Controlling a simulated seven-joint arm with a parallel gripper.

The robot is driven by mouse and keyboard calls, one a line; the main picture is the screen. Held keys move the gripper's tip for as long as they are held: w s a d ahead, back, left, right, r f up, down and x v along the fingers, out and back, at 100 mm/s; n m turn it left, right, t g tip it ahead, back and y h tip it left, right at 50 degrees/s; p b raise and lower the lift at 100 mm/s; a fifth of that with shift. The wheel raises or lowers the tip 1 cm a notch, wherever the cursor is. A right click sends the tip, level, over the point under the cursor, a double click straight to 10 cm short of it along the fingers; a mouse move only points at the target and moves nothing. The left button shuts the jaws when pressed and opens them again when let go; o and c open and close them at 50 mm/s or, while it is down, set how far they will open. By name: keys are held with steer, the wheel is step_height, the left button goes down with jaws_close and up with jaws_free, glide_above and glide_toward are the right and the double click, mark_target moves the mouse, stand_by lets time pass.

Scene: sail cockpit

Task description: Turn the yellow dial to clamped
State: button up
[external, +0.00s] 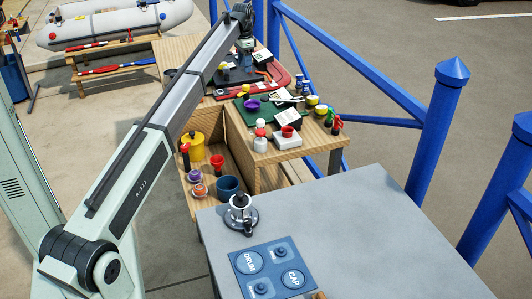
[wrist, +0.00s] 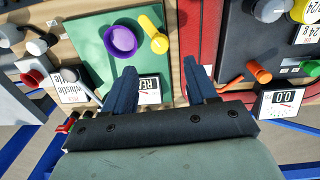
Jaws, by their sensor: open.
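A yellow dial (wrist: 153,35) with a raised pointer or stalk is on a green panel (wrist: 92,38) in the wrist view, beside a purple round bowl-like part (wrist: 120,40). A second yellow knob (wrist: 303,10) is at the top right, partly cut off; I cannot tell which one the task names. In the external view, my gripper (external: 246,50) is over the far bench.
Red, grey and white parts crowd the left, by a "whistle" label (wrist: 70,92). Blue railings (external: 345,45) run alongside the bench. The near grey table (external: 350,220) is mostly clear.

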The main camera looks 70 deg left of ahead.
step_height(320, 180, down, 9)
steer(key=shift+d+r, duration=0.1)
steer(key=shift+d, duration=0.05)
stand_by(0.4)
steer(key=c, duration=1.1)
